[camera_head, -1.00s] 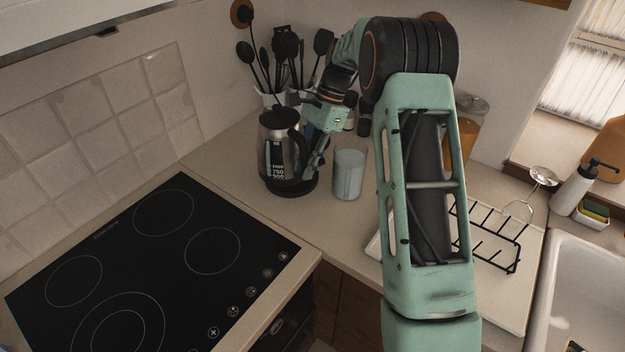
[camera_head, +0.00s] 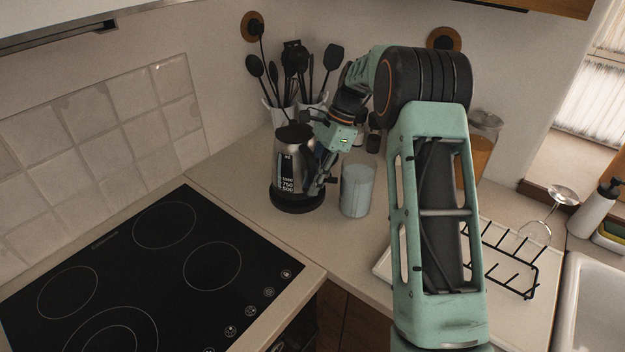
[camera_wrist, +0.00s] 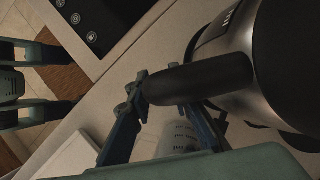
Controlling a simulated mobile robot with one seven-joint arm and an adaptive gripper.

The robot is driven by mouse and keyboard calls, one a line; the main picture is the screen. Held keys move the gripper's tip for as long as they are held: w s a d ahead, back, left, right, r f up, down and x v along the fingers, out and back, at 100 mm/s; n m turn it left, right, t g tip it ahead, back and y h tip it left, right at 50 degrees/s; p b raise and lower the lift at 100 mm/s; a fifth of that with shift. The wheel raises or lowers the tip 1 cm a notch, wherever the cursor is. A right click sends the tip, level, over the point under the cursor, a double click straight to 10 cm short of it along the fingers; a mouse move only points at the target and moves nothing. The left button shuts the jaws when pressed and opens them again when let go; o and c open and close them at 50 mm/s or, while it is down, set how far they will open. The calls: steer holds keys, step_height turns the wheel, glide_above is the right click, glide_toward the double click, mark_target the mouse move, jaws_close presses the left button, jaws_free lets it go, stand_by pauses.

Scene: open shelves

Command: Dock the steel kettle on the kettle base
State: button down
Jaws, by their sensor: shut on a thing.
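The steel kettle (camera_head: 287,162) stands upright at the back of the counter, with a black lid and a dark level window. The round black kettle base (camera_head: 297,203) shows directly under it, roughly centred. I cannot tell whether the kettle is fully seated. My gripper (camera_head: 320,178) is at the kettle's right side. In the wrist view, my gripper (camera_wrist: 164,94) is shut on the kettle's black handle (camera_wrist: 205,80), with a finger on each side. The steel body (camera_wrist: 238,70) fills the right of that view. Its underside contact is hidden.
A grey-white canister (camera_head: 357,190) stands close right of the base. Utensil crocks (camera_head: 283,116) stand behind the kettle. A black hob (camera_head: 150,270) is in front to the left. A drying rack (camera_head: 500,258) and sink (camera_head: 590,300) are at right.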

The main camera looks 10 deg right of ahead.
steer(key=shift+w+f+b, duration=0.1)
steer(key=shift+f+b, duration=0.2)
steer(key=shift+f, duration=0.8)
stand_by(2.0)
steer(key=c, duration=2)
jaws_free()
steer(key=shift+c, duration=0.2)
steer(key=shift+s+f+p, duration=0.15)
steer(key=shift+s+p, duration=0.05)
steer(key=shift+p, duration=0.1)
steer(key=p+v, duration=0.4)
steer(key=v, duration=0.7)
steer(key=shift+s+d, duration=0.1)
